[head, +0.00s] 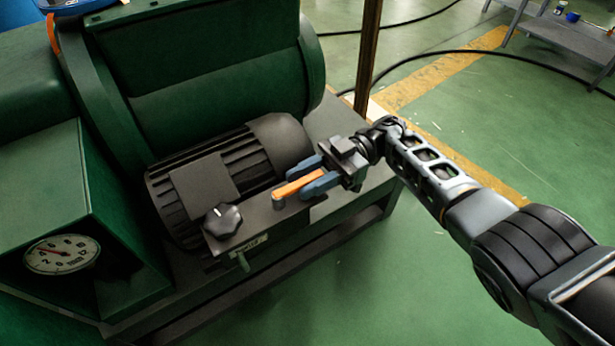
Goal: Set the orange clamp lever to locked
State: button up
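The orange clamp lever (297,185) sits on a dark bracket plate in front of the black finned motor. It points up and to the right from its grey pivot end (278,200). My gripper (308,179) comes in from the right, its two blue fingers on either side of the lever, one above and one below. The fingers look apart; whether they touch the lever cannot be made out. The far end of the lever is hidden between the fingers.
A round gauge (62,254) is at far left. The black motor (230,165) and green housing (215,75) stand behind. Open floor lies to the right.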

jog(key=shift+o, duration=0.5)
jog(key=b+v, duration=0.1)
jog(key=v, duration=0.2)
jog(key=b+v, duration=0.2)
jog(key=shift+w+d+f, duration=0.2)
jog(key=shift+d+f, duration=0.05)
jog(key=shift+d, duration=0.05)
jog(key=shift+r+b+v, duration=0.25)
jog(key=shift+b+v, duration=0.55)
jog(key=shift+v, duration=0.2)
jog(key=shift+s+d, duration=0.1)
jog(key=shift+d, duration=0.05)
